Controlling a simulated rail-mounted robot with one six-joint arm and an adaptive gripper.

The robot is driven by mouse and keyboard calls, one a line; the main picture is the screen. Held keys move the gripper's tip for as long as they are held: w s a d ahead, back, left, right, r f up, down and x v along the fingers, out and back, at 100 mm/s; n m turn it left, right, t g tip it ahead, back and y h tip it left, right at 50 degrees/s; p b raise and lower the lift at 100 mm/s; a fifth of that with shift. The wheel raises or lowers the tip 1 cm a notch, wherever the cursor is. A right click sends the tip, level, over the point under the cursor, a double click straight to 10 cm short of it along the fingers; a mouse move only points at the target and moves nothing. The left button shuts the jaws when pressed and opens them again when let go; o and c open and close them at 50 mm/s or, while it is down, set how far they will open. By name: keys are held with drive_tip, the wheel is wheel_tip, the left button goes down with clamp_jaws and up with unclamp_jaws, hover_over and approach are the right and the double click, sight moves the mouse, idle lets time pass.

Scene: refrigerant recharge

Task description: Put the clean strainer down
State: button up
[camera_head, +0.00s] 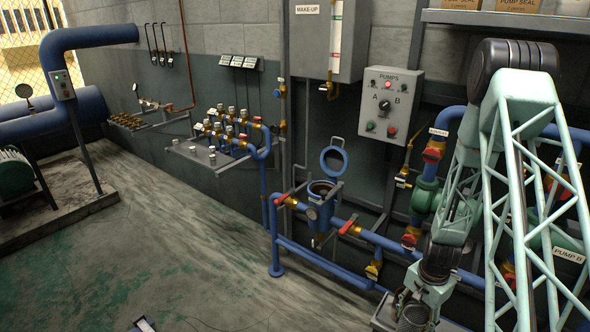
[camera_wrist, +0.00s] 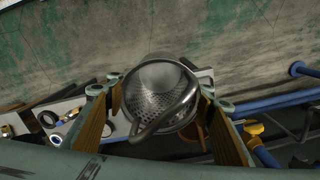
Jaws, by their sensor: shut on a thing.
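The clean strainer, a perforated metal basket with a looped handle (camera_wrist: 157,75), sits between the two fingers of my gripper (camera_wrist: 162,98) in the wrist view. My gripper is shut on it, and I look down into its open, empty-looking top. In the head view the strainer (camera_head: 413,318) shows at the bottom edge, below my gripper (camera_head: 414,298), and its lower part is cut off. I cannot tell whether it touches a surface below. The blue strainer housing (camera_head: 321,211) stands to the left on the pipe, with its round lid (camera_head: 333,159) raised.
A light tray or bench (camera_wrist: 68,108) with rings and small parts lies left of and below the strainer in the wrist view. Blue pipes (camera_wrist: 285,103) run at the right. Red-handled valves (camera_head: 350,226) flank the housing. The concrete floor (camera_head: 160,250) at left is mostly clear.

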drive_tip(key=w+a+r+n, duration=0.5)
drive_tip(key=a+r+n, duration=0.1)
drive_tip(key=a, duration=0.4)
drive_tip(key=w+a+r+n, duration=0.5)
drive_tip(key=a+r, duration=0.4)
drive_tip(key=a, duration=0.1)
drive_tip(key=shift+a+r+n, duration=0.25)
drive_tip(key=shift+a+n, duration=0.1)
drive_tip(key=shift+n, duration=0.05)
idle(0.4)
